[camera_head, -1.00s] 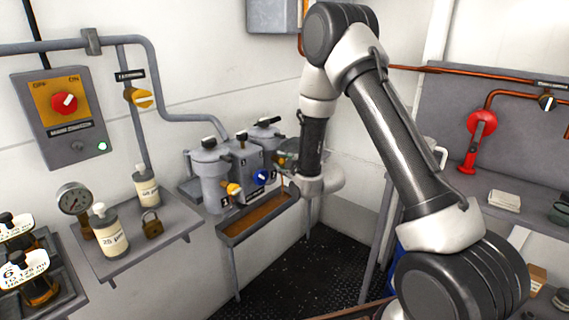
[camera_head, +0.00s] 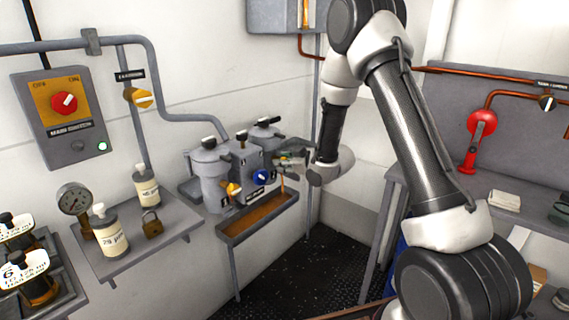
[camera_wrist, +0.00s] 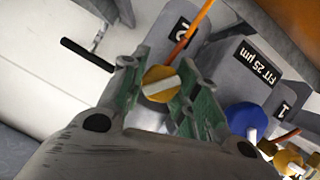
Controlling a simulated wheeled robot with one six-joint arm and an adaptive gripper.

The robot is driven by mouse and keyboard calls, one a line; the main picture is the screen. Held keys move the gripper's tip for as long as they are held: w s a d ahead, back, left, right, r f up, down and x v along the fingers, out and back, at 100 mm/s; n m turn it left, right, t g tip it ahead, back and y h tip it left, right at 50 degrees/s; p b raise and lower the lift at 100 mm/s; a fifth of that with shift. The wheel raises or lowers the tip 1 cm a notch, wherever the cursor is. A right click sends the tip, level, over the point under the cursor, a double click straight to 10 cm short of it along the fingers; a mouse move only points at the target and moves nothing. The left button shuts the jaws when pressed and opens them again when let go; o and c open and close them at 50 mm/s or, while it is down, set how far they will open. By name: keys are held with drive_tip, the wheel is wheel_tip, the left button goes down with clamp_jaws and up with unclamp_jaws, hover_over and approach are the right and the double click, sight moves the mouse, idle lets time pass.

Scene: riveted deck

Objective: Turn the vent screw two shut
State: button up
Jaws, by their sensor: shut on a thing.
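Vent screw two (camera_wrist: 160,84) is a yellow knob with a pale bar across it, on the grey filter bowl marked 2 (camera_wrist: 176,33). In the wrist view my gripper (camera_wrist: 160,92) has its green fingertips on both sides of the knob, shut on it. A thin orange stream (camera_wrist: 192,28) runs from beside the knob; in the head view it falls into the drip tray (camera_head: 243,235). In the head view my gripper (camera_head: 289,164) is at the right of the filter unit, and the screw is hard to make out there.
A blue knob (camera_wrist: 245,118) and another yellow knob (camera_wrist: 287,157) sit close by on the same unit. A bench with a red pump (camera_head: 477,138) is at right.

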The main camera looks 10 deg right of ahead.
drive_tip(key=m+y, duration=0.1)
drive_tip(key=m, duration=0.1)
drive_tip(key=m+g+y, duration=0.1)
drive_tip(key=shift+d+m+g, duration=0.1)
drive_tip(key=shift+m+g, duration=0.2)
drive_tip(key=shift+m, duration=0.1)
drive_tip(key=shift+m+g+y, duration=0.4)
drive_tip(key=shift+m+y, duration=0.7)
drive_tip(key=shift+m, duration=0.4)
drive_tip(key=o, duration=1)
drive_tip(key=v, duration=1.2)
